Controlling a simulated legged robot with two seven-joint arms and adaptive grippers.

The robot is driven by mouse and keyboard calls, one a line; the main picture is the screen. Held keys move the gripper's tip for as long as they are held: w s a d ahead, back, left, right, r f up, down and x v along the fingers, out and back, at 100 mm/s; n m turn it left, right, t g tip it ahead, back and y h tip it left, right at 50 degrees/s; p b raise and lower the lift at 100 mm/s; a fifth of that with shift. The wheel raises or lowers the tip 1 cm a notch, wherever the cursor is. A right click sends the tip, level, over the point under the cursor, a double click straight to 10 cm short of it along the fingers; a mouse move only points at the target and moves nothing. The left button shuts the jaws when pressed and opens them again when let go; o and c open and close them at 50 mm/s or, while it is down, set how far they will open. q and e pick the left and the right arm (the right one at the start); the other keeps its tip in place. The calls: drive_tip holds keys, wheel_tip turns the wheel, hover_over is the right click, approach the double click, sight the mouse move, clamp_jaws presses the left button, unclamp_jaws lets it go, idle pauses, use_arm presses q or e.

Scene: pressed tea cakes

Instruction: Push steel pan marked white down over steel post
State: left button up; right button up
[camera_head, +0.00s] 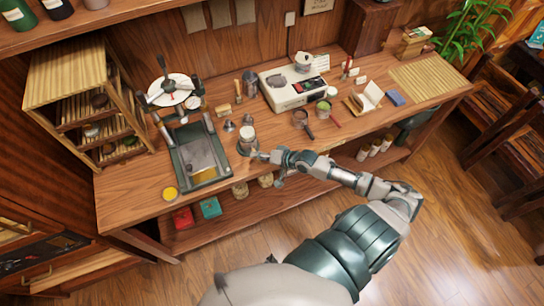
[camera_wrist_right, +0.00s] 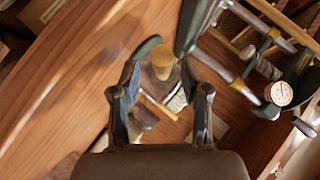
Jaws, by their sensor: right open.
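My right gripper (camera_head: 262,156) reaches in from the right, low over the front of the bench. Beside it stands a small steel and white cylindrical piece (camera_head: 247,134) on a dark green base. In the right wrist view my right gripper (camera_wrist_right: 160,72) has its fingers apart. A round greyish piece with a tan middle (camera_wrist_right: 162,62) shows between or beyond the fingertips; I cannot tell whether they touch it. I cannot surely tell the white-marked pan from the steel post; the white mark is not readable. My left gripper is not in view.
A green-framed press (camera_head: 201,158) stands left of the gripper; its dial (camera_wrist_right: 282,93) shows in the wrist view. Small steel pieces (camera_head: 229,126) stand behind the gripper. A white machine (camera_head: 292,88) sits at the back.

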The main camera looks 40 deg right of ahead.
drive_tip(key=v, duration=0.9)
drive_tip(key=shift+s, duration=0.25)
drive_tip(key=shift+d+r, duration=0.1)
drive_tip(key=shift+r, duration=0.05)
drive_tip(key=s+a+f+n+g+h, duration=0.3)
drive_tip(key=s+a+f+n+g, duration=0.1)
drive_tip(key=s+a, duration=0.35)
drive_tip(key=s+a+f+n+g+h, duration=0.25)
drive_tip(key=s+a+f+n, duration=0.2)
drive_tip(key=s+a, duration=0.35)
drive_tip(key=s+d+f+g, duration=0.1)
drive_tip(key=s+f, duration=0.1)
drive_tip(key=f, duration=1.2)
drive_tip(key=s+f+g, duration=0.2)
drive_tip(key=f, duration=1.2)
drive_tip(key=s+d+f, duration=0.3)
drive_tip(key=s+f, duration=1.1)
drive_tip(key=s, duration=0.2)
drive_tip(key=shift+s+d+n, duration=0.2)
drive_tip(key=shift+s+n, duration=0.15)
drive_tip(key=shift+s, duration=0.05)
